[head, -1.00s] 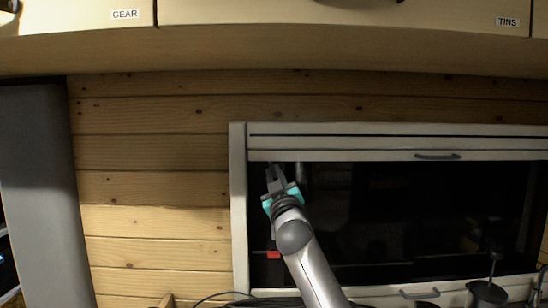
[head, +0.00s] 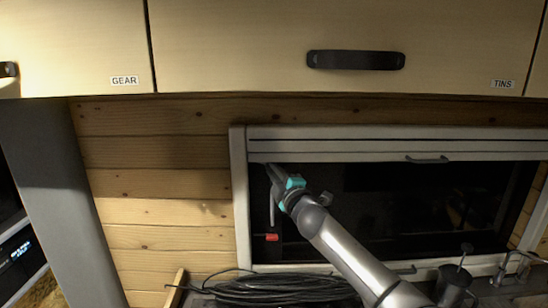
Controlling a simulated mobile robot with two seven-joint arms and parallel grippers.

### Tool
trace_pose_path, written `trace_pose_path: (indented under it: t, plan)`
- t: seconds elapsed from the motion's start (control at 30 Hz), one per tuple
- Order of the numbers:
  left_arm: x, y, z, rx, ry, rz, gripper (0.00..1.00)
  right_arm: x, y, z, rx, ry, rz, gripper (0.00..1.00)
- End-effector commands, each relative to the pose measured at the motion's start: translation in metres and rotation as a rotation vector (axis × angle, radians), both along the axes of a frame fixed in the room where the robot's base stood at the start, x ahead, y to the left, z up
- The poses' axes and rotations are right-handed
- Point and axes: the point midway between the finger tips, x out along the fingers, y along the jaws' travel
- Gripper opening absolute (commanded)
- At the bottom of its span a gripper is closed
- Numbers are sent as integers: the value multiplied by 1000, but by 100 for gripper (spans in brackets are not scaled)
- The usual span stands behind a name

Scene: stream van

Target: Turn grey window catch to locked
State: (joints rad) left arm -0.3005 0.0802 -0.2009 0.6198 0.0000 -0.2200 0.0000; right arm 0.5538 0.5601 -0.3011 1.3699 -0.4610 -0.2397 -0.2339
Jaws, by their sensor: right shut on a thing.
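The window (head: 420,205) has a pale frame and dark glass. My right gripper (head: 272,170) is at the upper left corner of the glass, its fingers pointing up and left. It is shut on what looks like the grey window catch (head: 271,208), a thin light grey bar that hangs about upright below the fingers. The fingers hide the catch's upper end. A small red piece (head: 271,237) shows just below the bar; I cannot tell whether they are joined. My left gripper is not in view.
Overhead cupboards (head: 230,45) with a dark handle (head: 355,60) run above the window. A coil of black cable (head: 275,288) lies below it. A dark pot-like thing (head: 455,285) stands at lower right. A grey panel (head: 50,180) is at left.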

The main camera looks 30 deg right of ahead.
Motion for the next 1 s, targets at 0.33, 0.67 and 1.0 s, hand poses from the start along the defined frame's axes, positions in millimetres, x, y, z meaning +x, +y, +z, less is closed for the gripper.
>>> trace_pose_path:
  t: [0.33, 0.67, 1.0]
  plan:
    - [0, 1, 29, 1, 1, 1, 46, 0, -1, 4, -130, 59, -2, 0]
    - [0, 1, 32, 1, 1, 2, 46, 0, -1, 2, -155, 71, -2, 0]
    - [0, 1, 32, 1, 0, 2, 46, 0, -1, 2, -153, 71, -2, 26]
